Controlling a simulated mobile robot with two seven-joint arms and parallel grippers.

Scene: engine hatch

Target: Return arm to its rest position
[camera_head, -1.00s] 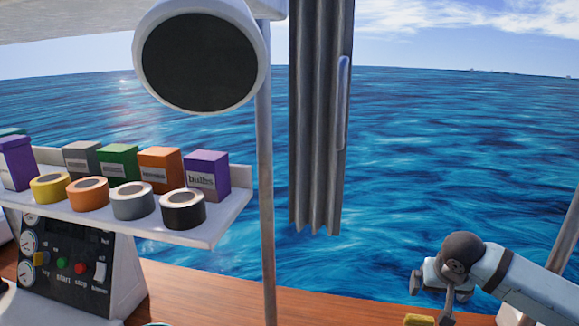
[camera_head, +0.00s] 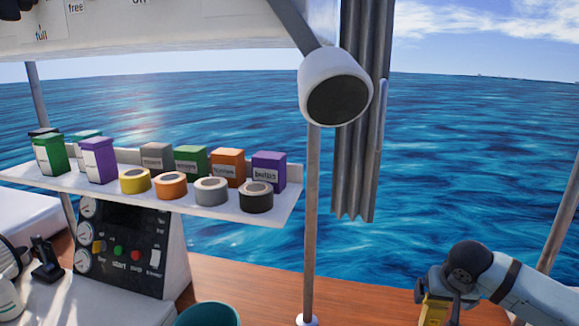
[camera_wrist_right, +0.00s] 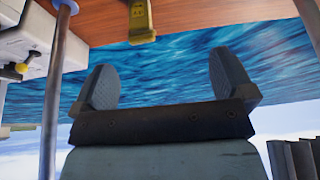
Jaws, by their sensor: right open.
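My right gripper (camera_head: 445,296) is at the lower right of the head view, at the end of my pale arm with its dark joint. In the right wrist view its two grey fingers (camera_wrist_right: 165,82) are spread wide, with nothing between them. A yellow piece (camera_head: 434,312) shows right by this gripper in the head view, partly covered. The yellow piece (camera_wrist_right: 143,22) also shows in the wrist view, beyond the fingers and apart from them, by the wooden edge.
A white shelf (camera_head: 225,210) carries several boxes and tape rolls above a control panel (camera_head: 125,247). A metal post (camera_head: 311,240) with a round lamp-like head (camera_head: 335,88) stands mid-view. The wooden deck (camera_head: 245,293) is mostly clear right of the panel; a teal container (camera_head: 208,315) is at the bottom.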

